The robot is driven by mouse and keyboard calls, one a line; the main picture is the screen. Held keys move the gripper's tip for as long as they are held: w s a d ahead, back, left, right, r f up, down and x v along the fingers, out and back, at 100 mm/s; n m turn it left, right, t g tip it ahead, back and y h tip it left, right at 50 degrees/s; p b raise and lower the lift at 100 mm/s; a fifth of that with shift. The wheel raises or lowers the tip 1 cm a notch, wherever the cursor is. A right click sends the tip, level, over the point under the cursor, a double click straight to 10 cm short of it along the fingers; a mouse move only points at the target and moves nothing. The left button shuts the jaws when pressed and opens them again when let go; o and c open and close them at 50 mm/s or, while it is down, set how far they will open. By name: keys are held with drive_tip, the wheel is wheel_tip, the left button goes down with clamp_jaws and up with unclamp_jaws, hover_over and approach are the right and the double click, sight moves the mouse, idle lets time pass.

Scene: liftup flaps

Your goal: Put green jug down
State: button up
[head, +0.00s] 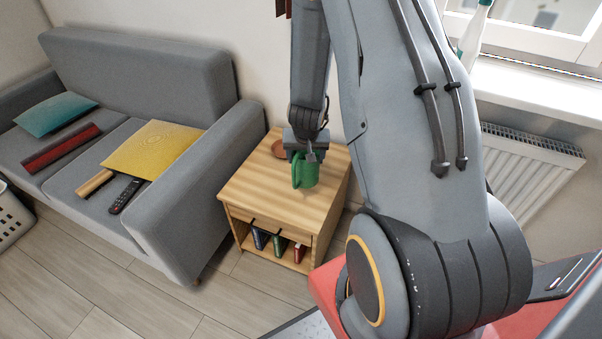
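The green jug (304,176) is at my gripper (311,158), over the top of the wooden side table (260,191). The gripper points down at the jug's upper part, and its fingers overlap the jug's rim in this view. I cannot tell whether the jug's base touches the tabletop or hangs a little above it. The jug looks about upright. The fingers are small and partly hidden, but they appear closed on the jug.
A brown round dish (279,148) lies at the table's back, partly behind my gripper. Books (279,243) stand on the table's lower shelf. A grey sofa (190,205) is close on the left; a radiator (525,170) is on the right. The tabletop's left front is clear.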

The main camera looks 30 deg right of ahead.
drive_tip(key=shift+f, duration=3.15)
drive_tip(key=o, duration=1.4)
drive_tip(key=shift+f, duration=0.15)
drive_tip(key=shift+o, duration=0.2)
drive_tip(key=s+a+r+n+y, duration=0.1)
drive_tip(key=s+a+r, duration=0.25)
drive_tip(key=r, duration=0.55)
drive_tip(key=s+a+r+y, duration=0.1)
drive_tip(key=s+a+r, duration=0.25)
drive_tip(key=r, duration=0.55)
drive_tip(key=s+a+r+n+g, duration=0.1)
drive_tip(key=s+a+r+g, duration=0.1)
drive_tip(key=s+r, duration=0.4)
drive_tip(key=s+a+r+n+g, duration=0.1)
drive_tip(key=s+a+r, duration=0.3)
drive_tip(key=s, duration=0.5)
drive_tip(key=shift+s+r+n+g+p, duration=0.2)
drive_tip(key=shift+r+n+g+p, duration=0.25)
drive_tip(key=shift+r+n, duration=0.35)
